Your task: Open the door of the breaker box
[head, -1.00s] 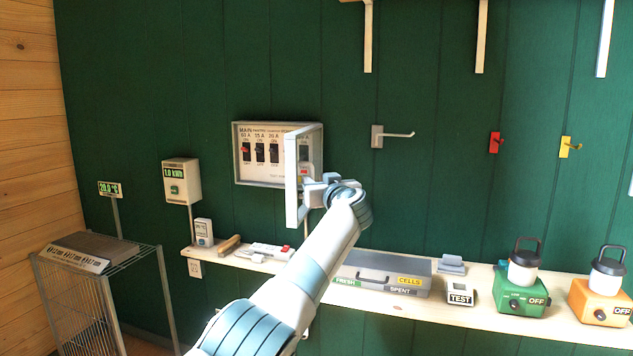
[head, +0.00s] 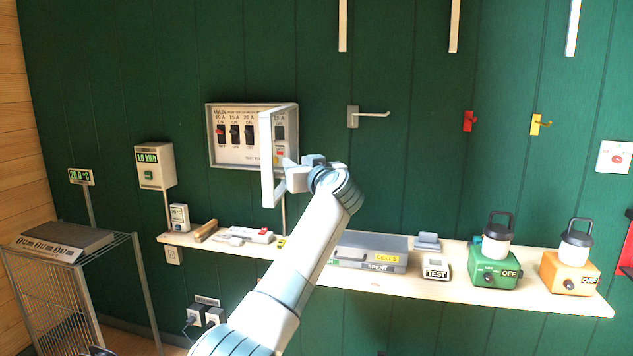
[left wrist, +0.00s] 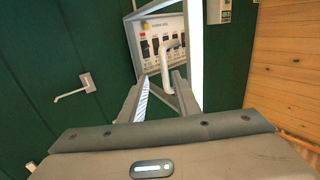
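The grey breaker box (head: 212,140) is on the green wall in the head view, with a row of black switches inside. Its door (head: 266,165) stands swung out toward me, hinged on the box's right side. The door shows edge-on in the left wrist view (left wrist: 195,50). My left gripper (head: 288,172) is beside the door's right, outer face. In the left wrist view its fingers (left wrist: 162,78) are apart, with a pale bent handle (left wrist: 167,75) between them and gaps visible beside it. Whether the fingers touch it is hard to tell. My right gripper is not in view.
A grey hook (head: 370,115) sticks out of the wall right of the box. A shelf (head: 440,289) below holds a grey case (head: 370,245), a green lantern base (head: 497,268) and an orange one (head: 570,275). A wire rack (head: 75,290) stands at left.

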